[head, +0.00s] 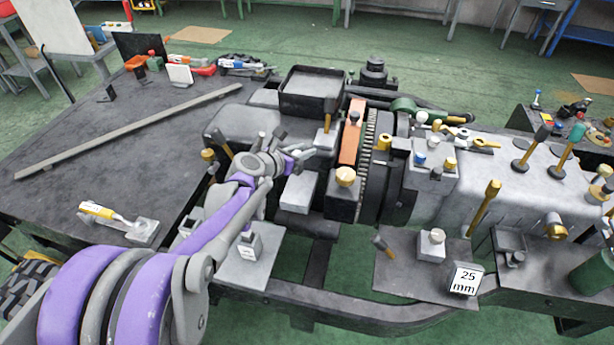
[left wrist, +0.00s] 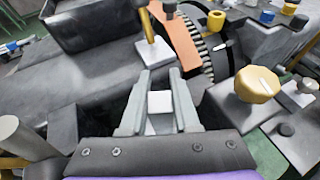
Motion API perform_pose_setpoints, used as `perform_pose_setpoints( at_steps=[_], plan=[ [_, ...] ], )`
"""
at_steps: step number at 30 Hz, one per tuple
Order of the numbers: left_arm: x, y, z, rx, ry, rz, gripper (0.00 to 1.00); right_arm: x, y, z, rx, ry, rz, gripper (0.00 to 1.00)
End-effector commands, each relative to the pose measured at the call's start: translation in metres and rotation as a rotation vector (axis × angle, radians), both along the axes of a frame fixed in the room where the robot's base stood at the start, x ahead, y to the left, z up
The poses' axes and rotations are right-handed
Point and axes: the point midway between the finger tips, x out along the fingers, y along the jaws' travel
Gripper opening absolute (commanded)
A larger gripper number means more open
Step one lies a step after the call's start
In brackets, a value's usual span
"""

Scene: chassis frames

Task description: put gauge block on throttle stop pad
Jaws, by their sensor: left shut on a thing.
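My left gripper (head: 302,152) reaches over the middle of the machine and is shut. In the left wrist view a small pale block (left wrist: 160,102), which looks like the gauge block, sits between its fingers. In the head view I cannot make that block out. A light plate with an upright yellow-brown handle (head: 325,138) lies just beyond the fingertips. It also shows ahead of them in the left wrist view (left wrist: 152,52). I cannot tell for sure which surface is the throttle stop pad. My right gripper is not in view.
A light grey box (head: 300,190) lies below the gripper. An orange bar (head: 353,132) and a toothed wheel (head: 378,160) stand to its right. A black tray (head: 311,92) is behind.

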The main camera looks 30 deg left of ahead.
Motion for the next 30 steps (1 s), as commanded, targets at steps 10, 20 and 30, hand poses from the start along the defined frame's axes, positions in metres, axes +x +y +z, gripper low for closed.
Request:
perform_pose_setpoints(
  at_steps=[10, 20, 30],
  plan=[
    [0.001, -0.001, -0.048, 0.000, 0.000, -0.001, 0.00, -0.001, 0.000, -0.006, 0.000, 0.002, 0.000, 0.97],
    [0.000, -0.001, -0.075, 0.000, 0.000, -0.001, 0.00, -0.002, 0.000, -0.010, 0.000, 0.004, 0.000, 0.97],
    [0.000, -0.001, -0.078, 0.000, 0.000, -0.001, 0.39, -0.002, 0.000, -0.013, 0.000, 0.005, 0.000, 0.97]
  ],
)
